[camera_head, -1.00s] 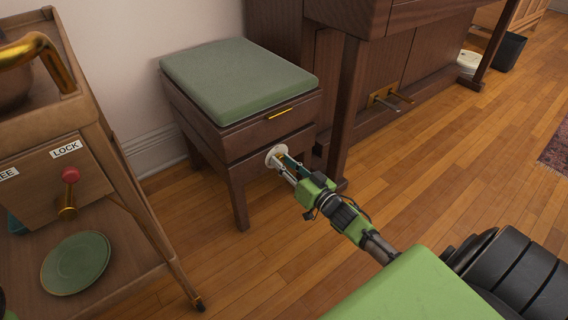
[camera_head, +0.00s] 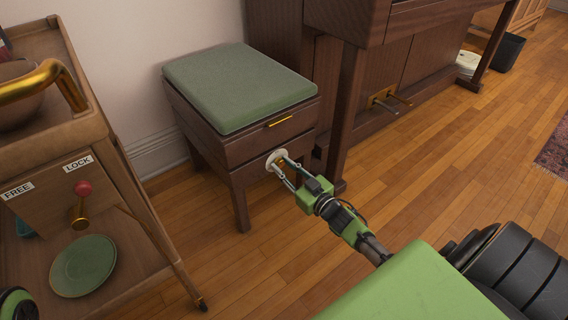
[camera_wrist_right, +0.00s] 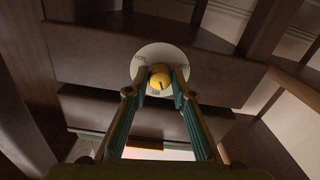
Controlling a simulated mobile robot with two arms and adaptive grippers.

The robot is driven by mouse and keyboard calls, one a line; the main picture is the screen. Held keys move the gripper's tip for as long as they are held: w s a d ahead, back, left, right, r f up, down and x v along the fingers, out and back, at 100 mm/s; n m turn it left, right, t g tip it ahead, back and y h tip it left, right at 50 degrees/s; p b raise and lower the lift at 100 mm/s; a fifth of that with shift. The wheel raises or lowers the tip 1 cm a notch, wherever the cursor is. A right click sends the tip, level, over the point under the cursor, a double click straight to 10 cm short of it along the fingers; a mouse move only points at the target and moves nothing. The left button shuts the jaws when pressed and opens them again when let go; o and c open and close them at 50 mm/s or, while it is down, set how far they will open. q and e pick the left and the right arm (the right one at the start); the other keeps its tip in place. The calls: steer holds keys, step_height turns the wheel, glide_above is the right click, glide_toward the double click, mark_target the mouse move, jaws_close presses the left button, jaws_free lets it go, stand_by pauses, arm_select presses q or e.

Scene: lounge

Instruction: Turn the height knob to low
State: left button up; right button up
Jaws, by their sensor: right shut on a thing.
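The height knob (camera_wrist_right: 160,80) is a small yellow ball with a dark mark, in the middle of a round white dial plate (camera_wrist_right: 150,55). The dial is on the front of the dark wooden stool (camera_head: 210,118), below its brass drawer-like handle. Small dark labels sit around the dial rim, too small to read surely. My right gripper (camera_head: 277,165) reaches the dial from the front right. In the right wrist view its two fingertips (camera_wrist_right: 160,86) are closed on either side of the knob. My left gripper does not show; only a green and black part of mine is at the lower left edge.
The stool has a green cushion (camera_head: 240,85). A wooden trolley (camera_head: 130,215) stands at left, with FREE and LOCK labels, a red-tipped lever (camera_head: 82,202) and a green plate (camera_head: 83,265). A piano (camera_head: 348,100) stands right of the stool. Open floor lies at right.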

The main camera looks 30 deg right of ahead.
steer(key=n+p, duration=0.1)
steer(key=n, duration=0.3)
steer(key=shift+n, duration=0.3)
steer(key=n, duration=0.4)
steer(key=shift+n+p, duration=0.3)
steer(key=shift+p, duration=0.05)
steer(key=n, duration=0.5)
steer(key=shift+b, duration=0.3)
steer(key=shift+n+b, duration=0.45)
steer(key=shift+n, duration=2.05)
steer(key=o, duration=1.1)
